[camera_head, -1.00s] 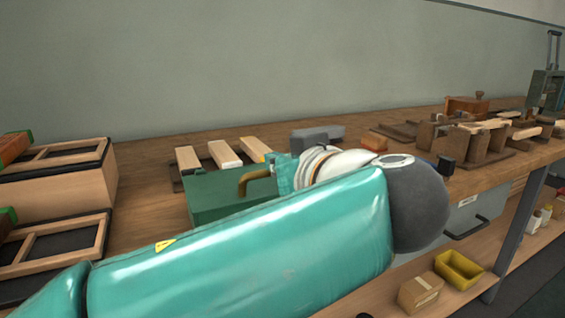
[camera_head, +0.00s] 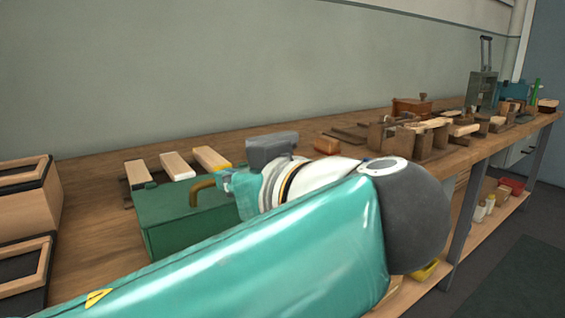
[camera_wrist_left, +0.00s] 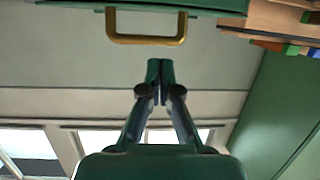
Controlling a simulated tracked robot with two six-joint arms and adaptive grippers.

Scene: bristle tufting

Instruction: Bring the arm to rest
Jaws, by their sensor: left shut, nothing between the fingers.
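My left arm, teal with a dark grey joint, crosses the lower middle of the head view. My left gripper (camera_head: 226,182) is mostly hidden behind my arm, with a small part showing beside the brass handle of a green box (camera_head: 165,212). In the left wrist view my left gripper (camera_wrist_left: 160,70) shows clearly, its two dark fingers together with nothing between them. The brass handle (camera_wrist_left: 146,41) and the green box (camera_wrist_left: 200,5) are at the top of that view, with a visible gap in the picture between handle and fingertips. My right gripper is not in view.
The wooden bench (camera_head: 95,190) runs along the wall. Light wooden blocks (camera_head: 177,166) lie behind the green box, near a grey object (camera_head: 270,148). Framed wooden boxes (camera_head: 25,190) stand at the left. Wooden fixtures (camera_head: 430,135) fill the bench farther right.

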